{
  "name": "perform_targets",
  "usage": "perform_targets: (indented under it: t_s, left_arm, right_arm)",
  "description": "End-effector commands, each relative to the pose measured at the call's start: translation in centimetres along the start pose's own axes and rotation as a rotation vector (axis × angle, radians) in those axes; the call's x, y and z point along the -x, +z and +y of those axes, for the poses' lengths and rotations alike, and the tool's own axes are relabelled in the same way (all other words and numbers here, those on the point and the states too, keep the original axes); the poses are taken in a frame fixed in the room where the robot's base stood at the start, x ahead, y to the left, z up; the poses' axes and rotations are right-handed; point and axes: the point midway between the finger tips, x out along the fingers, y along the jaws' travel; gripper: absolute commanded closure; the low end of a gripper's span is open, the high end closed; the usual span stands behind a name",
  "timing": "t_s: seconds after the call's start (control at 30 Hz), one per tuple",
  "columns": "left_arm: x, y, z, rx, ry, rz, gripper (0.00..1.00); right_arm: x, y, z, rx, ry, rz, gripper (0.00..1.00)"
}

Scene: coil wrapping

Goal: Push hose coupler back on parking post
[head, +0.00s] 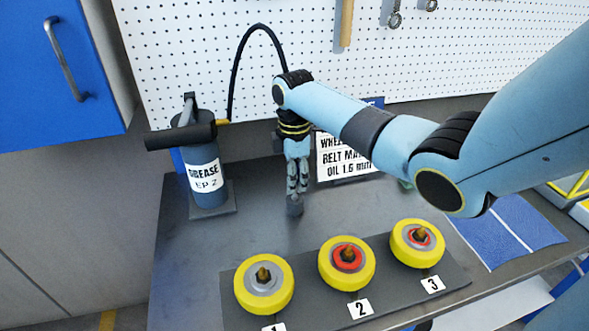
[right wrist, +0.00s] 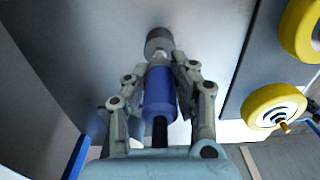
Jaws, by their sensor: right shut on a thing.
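My right gripper (head: 297,182) points down over the dark bench and is shut on the blue hose coupler (right wrist: 160,92). In the right wrist view, my right gripper (right wrist: 163,70) has a finger on each side of the coupler. The coupler's pale tip points at the grey round parking post (right wrist: 159,40). The post also shows just below the fingertips in the head view (head: 295,206). Tip and post look in line and very close or touching; I cannot tell whether the coupler is seated. The fingers hide the coupler in the head view. My left gripper is not in view.
A grease pump (head: 205,178) stands left, its black hose (head: 258,28) arching to my right gripper. A sign (head: 340,158) stands behind. Yellow wheels (head: 264,300) sit on a numbered dark board in front. A blue cloth (head: 508,230) lies right.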

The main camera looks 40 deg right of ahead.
Motion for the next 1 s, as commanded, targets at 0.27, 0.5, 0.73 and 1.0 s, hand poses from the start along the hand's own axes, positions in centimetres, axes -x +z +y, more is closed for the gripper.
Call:
perform_targets:
  t_s: [0.27, 0.5, 0.73, 1.0]
  left_arm:
    - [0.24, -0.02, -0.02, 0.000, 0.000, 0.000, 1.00]
    - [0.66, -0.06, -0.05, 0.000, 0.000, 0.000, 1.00]
    - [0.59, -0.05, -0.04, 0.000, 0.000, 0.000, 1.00]
    - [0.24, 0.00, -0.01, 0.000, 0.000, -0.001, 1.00]
  right_arm:
    - [0.08, 0.01, -0.01, 0.001, -0.001, 0.000, 1.00]
    - [0.06, 0.00, -0.01, 0.005, -0.001, 0.000, 1.00]
    - [0.00, 0.01, -0.01, 0.005, -0.001, 0.000, 1.00]
    - [-0.50, 0.00, 0.00, 0.005, -0.001, 0.000, 1.00]
